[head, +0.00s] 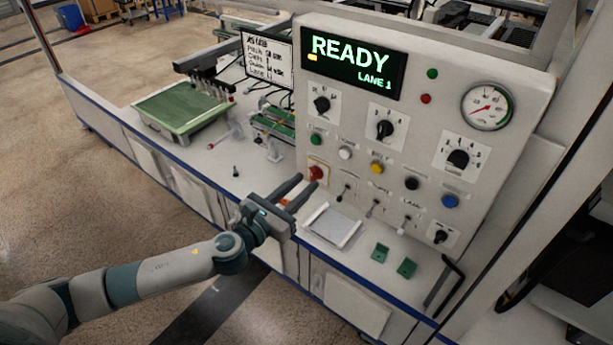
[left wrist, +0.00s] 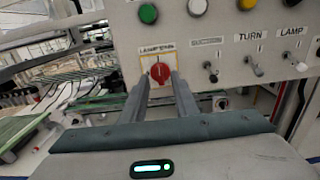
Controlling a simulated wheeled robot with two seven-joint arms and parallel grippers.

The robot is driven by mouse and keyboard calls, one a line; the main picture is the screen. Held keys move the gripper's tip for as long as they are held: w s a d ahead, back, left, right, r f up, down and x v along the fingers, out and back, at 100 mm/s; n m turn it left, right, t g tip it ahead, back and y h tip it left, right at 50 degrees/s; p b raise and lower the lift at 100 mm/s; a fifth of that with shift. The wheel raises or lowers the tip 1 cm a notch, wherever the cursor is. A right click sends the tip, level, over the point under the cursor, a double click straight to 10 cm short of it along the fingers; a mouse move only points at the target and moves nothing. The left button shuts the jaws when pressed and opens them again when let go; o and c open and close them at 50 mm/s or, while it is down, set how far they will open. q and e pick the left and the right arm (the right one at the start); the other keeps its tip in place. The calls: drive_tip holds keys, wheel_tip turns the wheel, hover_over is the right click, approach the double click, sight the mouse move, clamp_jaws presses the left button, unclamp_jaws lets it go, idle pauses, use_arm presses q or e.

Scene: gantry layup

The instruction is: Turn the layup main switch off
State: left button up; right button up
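The main switch looks to be the red rotary knob (head: 317,173) on a yellow-edged plate at the lower left of the sloped panel. In the left wrist view the red knob (left wrist: 160,72) is straight ahead, its pale mark roughly upright; the label above it is too small to read surely. My left gripper (head: 308,183) is open, its two fingers pointing at the panel. In the left wrist view the fingertips (left wrist: 161,77) stand left and right of the knob; whether they touch it I cannot tell. My right gripper is not in view.
The panel's display (head: 352,62) reads READY, LANE 1. A green button (head: 316,139) sits above the knob, and small toggle switches (head: 343,192) stand to its right. A grey tray (head: 332,228) lies on the bench below. A green tray (head: 182,106) stands further left.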

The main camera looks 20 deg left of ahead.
sight(314, 175)
use_arm(q)
drive_tip(key=shift+x, duration=1.1)
drive_tip(key=shift+c, duration=0.3)
clamp_jaws()
